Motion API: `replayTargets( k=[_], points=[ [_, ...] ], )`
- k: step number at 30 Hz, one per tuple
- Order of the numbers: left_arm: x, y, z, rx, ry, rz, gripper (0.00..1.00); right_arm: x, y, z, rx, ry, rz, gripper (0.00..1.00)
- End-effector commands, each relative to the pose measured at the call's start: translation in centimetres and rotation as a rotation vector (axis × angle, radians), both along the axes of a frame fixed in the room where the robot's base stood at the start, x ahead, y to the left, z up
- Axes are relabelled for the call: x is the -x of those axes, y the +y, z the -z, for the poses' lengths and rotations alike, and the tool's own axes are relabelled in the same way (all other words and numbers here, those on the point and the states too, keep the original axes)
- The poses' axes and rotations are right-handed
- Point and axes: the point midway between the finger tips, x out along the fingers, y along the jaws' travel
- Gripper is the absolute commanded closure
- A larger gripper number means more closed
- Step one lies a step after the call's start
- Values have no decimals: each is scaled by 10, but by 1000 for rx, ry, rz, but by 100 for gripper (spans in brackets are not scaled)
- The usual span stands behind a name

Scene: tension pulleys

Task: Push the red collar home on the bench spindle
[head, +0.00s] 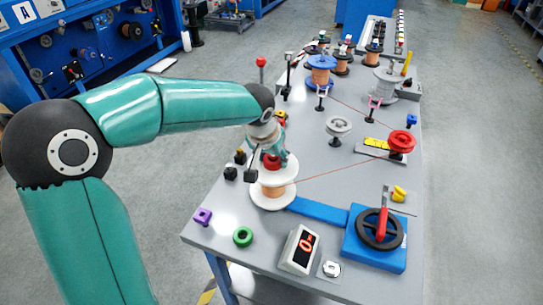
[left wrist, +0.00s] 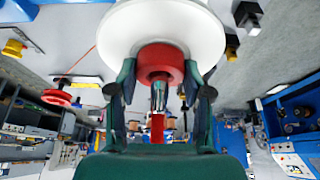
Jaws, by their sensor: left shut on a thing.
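My left gripper (head: 270,150) is above the bench spindle, its fingers pointing down. It is shut on the red collar (head: 271,162), which also shows between the two teal fingers in the left wrist view (left wrist: 160,62). The bright metal spindle (left wrist: 159,94) shows in the collar's bore. The collar sits at the white flange of the spool (left wrist: 165,25); I cannot tell whether they touch. The spool (head: 272,193) is white with a copper winding and stands on the bench. My right gripper is not in view.
A blue crank unit (head: 364,252) stands right. A thin wire runs from the spool to a red pulley (head: 401,141). Small black posts stand left.

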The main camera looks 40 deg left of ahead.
Motion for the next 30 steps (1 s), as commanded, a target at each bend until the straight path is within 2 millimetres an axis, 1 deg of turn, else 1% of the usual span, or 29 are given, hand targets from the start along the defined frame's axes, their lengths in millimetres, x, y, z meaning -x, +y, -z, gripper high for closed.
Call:
replayTargets(
  k=[1, 2, 3, 7, 8, 17, 20, 23, 26, 30],
  points=[
    [3, -1, 6, 2, 16, 2, 83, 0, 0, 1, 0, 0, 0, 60],
    [3, -2, 6, 2, 17, 2, 82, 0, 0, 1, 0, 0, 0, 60],
    [3, -2, 6, 2, 17, 2, 46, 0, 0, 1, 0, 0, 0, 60],
    [3, -1, 6, 2, 15, 1, 24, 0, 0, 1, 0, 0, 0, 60],
    [2, -1, 5, 2, 15, 1, 21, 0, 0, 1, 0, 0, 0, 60],
    [2, -1, 3, 1, 8, 1, 21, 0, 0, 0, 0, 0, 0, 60],
    [3, -1, -2, 1, 6, 0, 21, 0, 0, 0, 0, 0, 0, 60],
    [6, -2, -12, 1, 4, 0, 21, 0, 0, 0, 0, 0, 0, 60],
    [12, -3, -27, 0, 2, 2, 21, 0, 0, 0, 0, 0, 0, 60],
    [23, -6, -53, 1, 2, 1, 21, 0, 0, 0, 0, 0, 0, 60]
  ],
)
